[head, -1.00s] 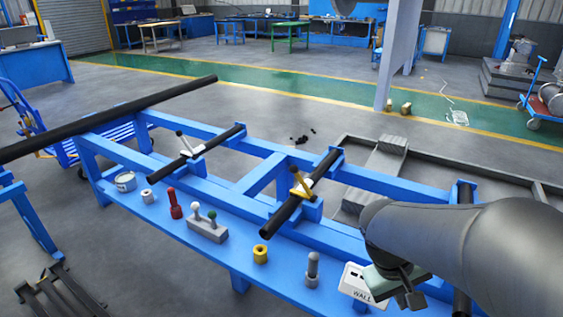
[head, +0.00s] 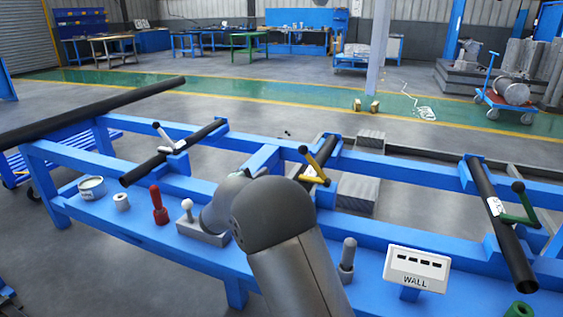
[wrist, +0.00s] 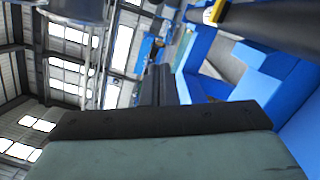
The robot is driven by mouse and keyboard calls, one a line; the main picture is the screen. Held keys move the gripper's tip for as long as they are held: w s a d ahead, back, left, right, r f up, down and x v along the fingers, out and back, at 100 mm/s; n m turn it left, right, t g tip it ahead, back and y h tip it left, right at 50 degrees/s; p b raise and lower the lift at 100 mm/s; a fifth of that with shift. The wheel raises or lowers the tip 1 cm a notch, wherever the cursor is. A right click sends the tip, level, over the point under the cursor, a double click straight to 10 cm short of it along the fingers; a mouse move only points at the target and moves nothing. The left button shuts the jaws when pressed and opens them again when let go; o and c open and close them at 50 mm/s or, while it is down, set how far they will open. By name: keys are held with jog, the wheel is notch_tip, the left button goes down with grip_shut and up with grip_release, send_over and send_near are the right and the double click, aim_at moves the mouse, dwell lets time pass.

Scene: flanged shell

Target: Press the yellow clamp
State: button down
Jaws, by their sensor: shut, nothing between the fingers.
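The yellow clamp (head: 317,160) is in the head view. In the wrist view a yellow piece (wrist: 217,11), probably part of this clamp, shows at the top right by a black bar. My gripper (wrist: 158,82) is shut and empty in the wrist view, its fingers left of and below the yellow piece and apart from it in the picture. In the head view my own arm hides the gripper.
A white clamp (head: 166,138) is to the left and a green clamp (head: 523,202) to the right. Along the blue bench's near side stand a red post (head: 158,205), a grey post (head: 348,256) and a white WALL box (head: 416,268).

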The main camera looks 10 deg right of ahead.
jog(key=shift+d, duration=0.15)
jog(key=w+d+r+b, duration=0.2)
jog(key=w+d, duration=0.4)
jog(key=d, duration=0.3)
jog(key=shift+w+d, duration=0.15)
jog(key=shift+w, duration=0.1)
jog(key=shift+d+r+b, duration=0.1)
jog(key=shift+r+b, duration=0.1)
jog(key=shift+b, duration=0.15)
